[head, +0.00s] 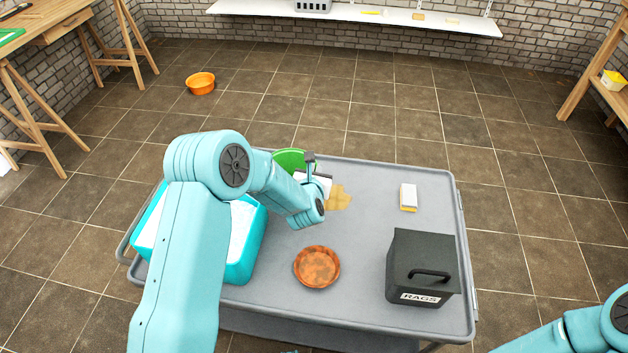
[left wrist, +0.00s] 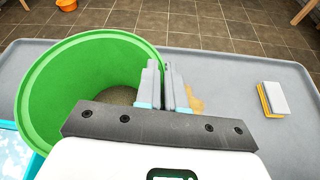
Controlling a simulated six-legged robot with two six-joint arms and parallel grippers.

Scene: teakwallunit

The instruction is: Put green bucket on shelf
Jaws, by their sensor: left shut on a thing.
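The green bucket (head: 288,158) stands at the far edge of the grey cart, partly hidden behind my left arm. It also shows in the left wrist view (left wrist: 60,85), open end up, with its rim running in between the fingers. My left gripper (left wrist: 165,88) is shut on the bucket's rim; it shows small in the head view (head: 311,165). A white wall shelf (head: 400,17) runs along the brick wall at the back. Only a link of my right arm shows at the lower right; its gripper is out of view.
On the grey cart (head: 370,225) are a turquoise tub (head: 245,240), a rusty round dish (head: 316,267), a black RAGS box (head: 422,265), a sponge (head: 408,197) and a tan spill (head: 340,198). An orange bowl (head: 201,84) sits on the tiled floor. Floor between cart and shelf is mostly clear.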

